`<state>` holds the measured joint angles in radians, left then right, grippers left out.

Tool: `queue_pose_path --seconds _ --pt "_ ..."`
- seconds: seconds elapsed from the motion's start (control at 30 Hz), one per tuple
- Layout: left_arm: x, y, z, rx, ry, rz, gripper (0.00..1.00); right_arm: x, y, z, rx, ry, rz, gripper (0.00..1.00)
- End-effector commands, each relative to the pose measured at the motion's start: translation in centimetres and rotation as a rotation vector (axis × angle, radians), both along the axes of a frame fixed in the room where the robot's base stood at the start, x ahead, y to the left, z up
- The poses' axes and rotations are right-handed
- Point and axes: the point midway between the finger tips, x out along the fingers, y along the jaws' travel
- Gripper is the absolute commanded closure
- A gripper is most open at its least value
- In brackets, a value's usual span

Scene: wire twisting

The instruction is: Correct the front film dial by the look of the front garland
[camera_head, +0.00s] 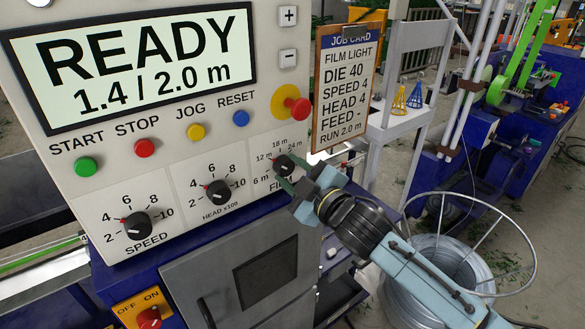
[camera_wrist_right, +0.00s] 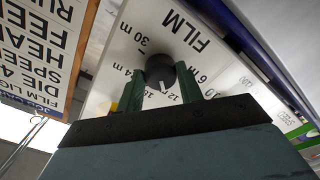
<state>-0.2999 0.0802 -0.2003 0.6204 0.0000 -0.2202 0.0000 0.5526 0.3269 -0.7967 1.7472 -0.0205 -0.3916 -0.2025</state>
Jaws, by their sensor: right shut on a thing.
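The front film dial (camera_head: 284,164) is a black knob at the lower right of the control panel, with a scale in metres around it. My right gripper (camera_head: 293,173) is at this knob; in the right wrist view its green fingers stand on both sides of the knob (camera_wrist_right: 160,68), shut on it. There the white pointer line points toward the fingers' base, roughly between the 12 and 18 marks. My left gripper is not in view. I cannot make out a front garland; a green strip (camera_head: 42,256) runs along a pale channel at lower left.
The display (camera_head: 135,65) reads READY, 1.4 / 2.0 m. The job card (camera_head: 346,85) says film light. The speed dial (camera_head: 137,225) and head dial (camera_head: 217,191) sit left of the film dial. A wire coil (camera_head: 440,275) stands below my right arm.

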Motion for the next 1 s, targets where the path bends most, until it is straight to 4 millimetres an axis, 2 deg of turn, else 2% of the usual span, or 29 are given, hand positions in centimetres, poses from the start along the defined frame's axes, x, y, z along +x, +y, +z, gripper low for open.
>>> queue_pose_path --seconds 0.63,0.67,0.8,1.0 --pt "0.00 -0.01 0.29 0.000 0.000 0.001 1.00 -0.01 0.01 -0.04 -0.041 -0.029 0.001 0.86" --pt "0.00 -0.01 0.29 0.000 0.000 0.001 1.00 -0.01 0.01 -0.04 -0.041 -0.029 0.001 0.60" --pt "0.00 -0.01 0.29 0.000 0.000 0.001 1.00 0.00 0.00 -0.04 -0.040 -0.028 0.001 0.42" --pt "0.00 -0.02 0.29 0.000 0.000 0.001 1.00 0.00 0.00 -0.01 -0.040 -0.029 0.000 0.42"
